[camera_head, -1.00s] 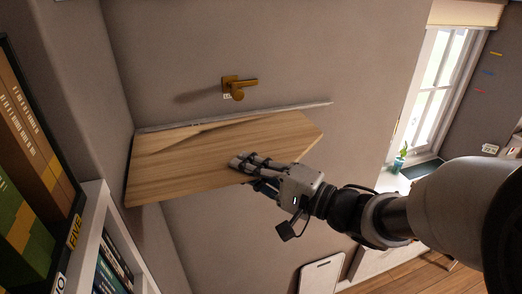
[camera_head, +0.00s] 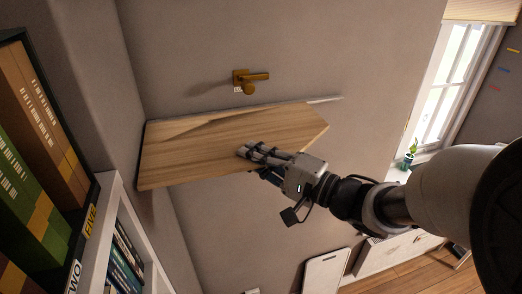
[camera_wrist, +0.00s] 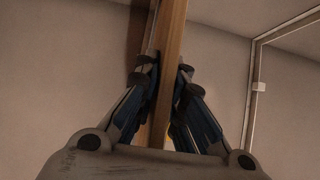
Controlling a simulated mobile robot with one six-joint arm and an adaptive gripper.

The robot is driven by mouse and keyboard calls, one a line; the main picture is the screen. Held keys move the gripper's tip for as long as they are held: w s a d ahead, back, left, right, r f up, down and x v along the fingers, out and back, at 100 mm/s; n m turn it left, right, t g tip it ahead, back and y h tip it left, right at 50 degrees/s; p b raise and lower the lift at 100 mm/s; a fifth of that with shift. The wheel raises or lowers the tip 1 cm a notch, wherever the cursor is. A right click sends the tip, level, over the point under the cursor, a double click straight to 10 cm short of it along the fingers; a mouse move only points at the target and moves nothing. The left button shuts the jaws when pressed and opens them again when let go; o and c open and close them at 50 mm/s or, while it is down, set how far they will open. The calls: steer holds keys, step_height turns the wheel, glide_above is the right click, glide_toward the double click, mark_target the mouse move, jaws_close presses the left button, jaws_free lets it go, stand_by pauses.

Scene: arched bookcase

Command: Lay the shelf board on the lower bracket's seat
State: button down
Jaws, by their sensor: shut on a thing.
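The shelf board (camera_head: 215,145) is a light wooden plank with an angled right end, held close to the wall in the head view. My gripper (camera_head: 250,153) is shut on its front edge, right of the middle. In the wrist view the board (camera_wrist: 172,50) runs edge-on between the two fingers of my gripper (camera_wrist: 160,85). A brass bracket (camera_head: 250,80) with an arm pointing right is on the wall above the board. A thin pale strip (camera_head: 325,99) shows on the wall past the board's right back corner.
A white bookcase (camera_head: 105,215) with books (camera_head: 40,150) stands close at the left, near the board's left end. A window (camera_head: 450,80) and a plant (camera_head: 411,150) are at the right.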

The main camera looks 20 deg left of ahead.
steer(key=shift+w+a+p, duration=0.45)
steer(key=shift+w+a, duration=0.1)
steer(key=shift+w, duration=0.35)
steer(key=shift+w+a+p, duration=0.45)
steer(key=shift+w+a, duration=0.1)
steer(key=shift+w, duration=0.35)
steer(key=c, duration=1.6)
jaws_free()
steer(key=v, duration=1.2)
